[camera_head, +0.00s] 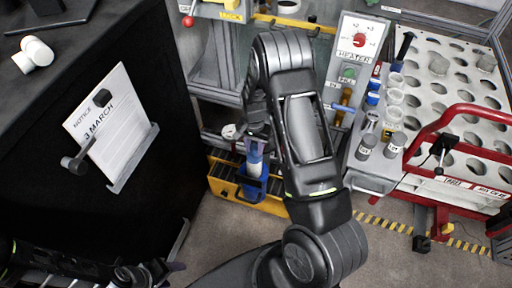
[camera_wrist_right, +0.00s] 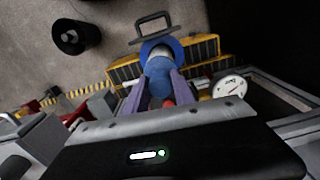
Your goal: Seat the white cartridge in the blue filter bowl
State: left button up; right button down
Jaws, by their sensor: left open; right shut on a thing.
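My right gripper (camera_head: 257,138) reaches down at the middle of the head view and is shut on the white cartridge (camera_head: 255,151). My left gripper (camera_head: 158,270) is open and empty at the lower left.
A black cabinet with a notice sheet (camera_head: 107,113) stands left. A perforated rack (camera_head: 452,75) with a red handle and a shelf of small bottles (camera_head: 392,97) stand right. A gauge (camera_wrist_right: 229,87) sits beside the bowl.

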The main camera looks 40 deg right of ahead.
aim_at(255, 157)
jog(key=shift+s+f+b, duration=0.15)
jog(key=shift+f+b, duration=2.55)
jog(key=shift+f, duration=0.75)
jog(key=shift+f+b, duration=0.3)
jog(key=shift+f, duration=0.1)
jog(key=shift+w+f, duration=0.2)
jog(key=shift+f, duration=0.05)
jog(key=shift+f+b, duration=0.15)
jog(key=shift+b, duration=0.2)
jog(key=shift+w+a+f+b, duration=0.1)
jog(key=shift+f+b, duration=1.75)
jog(key=shift+f, duration=0.35)
jog(key=c, duration=1)
grip_release()
jog(key=shift+o, duration=0.2)
